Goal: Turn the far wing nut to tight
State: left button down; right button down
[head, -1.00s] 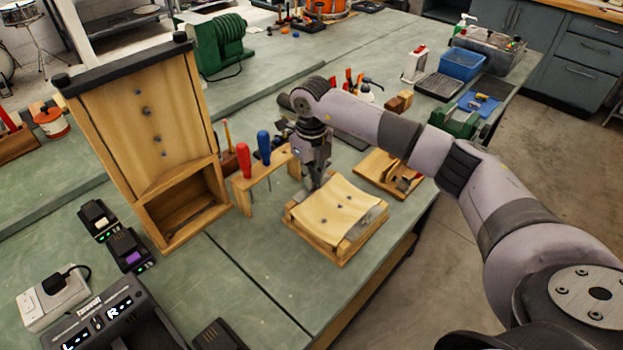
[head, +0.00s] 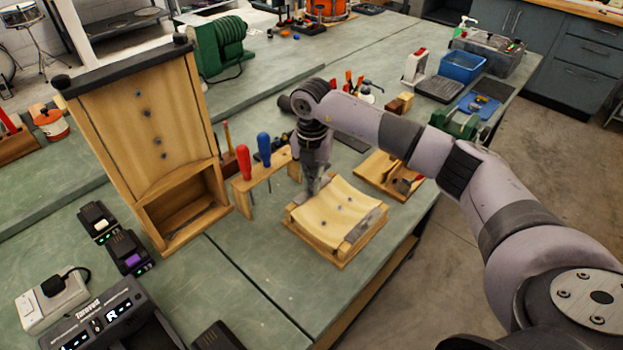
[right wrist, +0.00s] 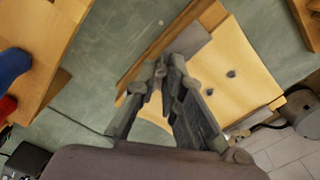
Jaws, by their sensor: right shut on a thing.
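A wooden fixture (head: 296,224) holds a curved pale wood panel (head: 322,222) with several dark spots on it; the panel also shows in the right wrist view (right wrist: 245,55). A grey metal bar (head: 366,224) lies along the panel's near right edge. Another grey bar (right wrist: 190,42) shows in the right wrist view beside my fingertips. My right gripper (head: 314,190) points down at the fixture's far left edge. Its fingers (right wrist: 165,72) are closed in on something small at that edge. The far wing nut is hidden by the fingers, so its angle cannot be told. My left gripper is out of view.
A wooden rack with red (head: 243,162) and blue (head: 264,148) handled tools stands close left of my right gripper. A tall wooden case (head: 185,185) stands farther left. A small wooden board (head: 375,168) lies right. Bench in front of the fixture is clear.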

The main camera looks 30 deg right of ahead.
jog(key=m, duration=0.4)
jog(key=shift+w+d+r+m+p, duration=0.1)
jog(key=shift+r+m+p, duration=0.05)
jog(key=shift+m+p, duration=0.15)
jog(key=m, duration=0.4)
jog(key=shift+p, duration=0.35)
jog(key=c, duration=1.7)
grip_release()
jog(key=shift+o, duration=0.2)
notch_tip(320, 180, up, 12)
jog(key=shift+s+f, duration=0.2)
